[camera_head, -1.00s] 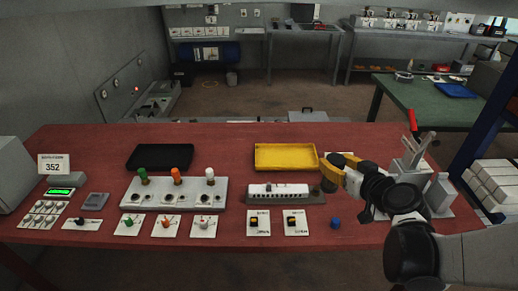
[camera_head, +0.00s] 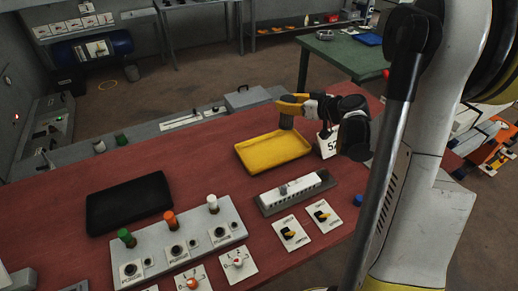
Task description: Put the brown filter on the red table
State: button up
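The red table (camera_head: 62,207) fills much of the view, with bare red surface around its trays and panels. My gripper (camera_head: 288,106), with yellow fingers, points left over the far right part of the table. It is shut on a small brown-grey cylinder, the brown filter (camera_head: 286,122). The filter hangs upright below the fingers, at the far right corner of the yellow tray (camera_head: 272,151). I cannot tell exactly how high it is above the tray or table. The fingers hide its top.
A black tray (camera_head: 128,203) lies at the left. A panel with green, orange and white knobs (camera_head: 178,244) stands near the front. A grey terminal block (camera_head: 296,193) and switch cards (camera_head: 291,233) are right of it. My arm covers the right side.

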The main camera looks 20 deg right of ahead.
aim_at(282, 119)
jog(key=s+d+f, duration=0.1)
jog(key=d, duration=0.9)
jog(key=a+f+b, duration=0.1)
jog(key=a+f, duration=0.1)
jog(key=a, duration=0.1)
jog(key=w+a+f+b, duration=0.1)
jog(key=a+f, duration=0.1)
jog(key=a, duration=0.2)
jog(key=w+a+f+b, duration=0.1)
jog(key=a+f+b, duration=0.1)
jog(key=a, duration=0.1)
jog(key=shift+w+a+f, duration=0.2)
jog(key=shift+a+f, duration=0.2)
notch_tip(282, 119, down, 4)
jog(key=shift+a+f+b, duration=0.1)
jog(key=shift+f+b, duration=0.05)
jog(key=shift+b, duration=1.05)
jog(key=o, duration=1.2)
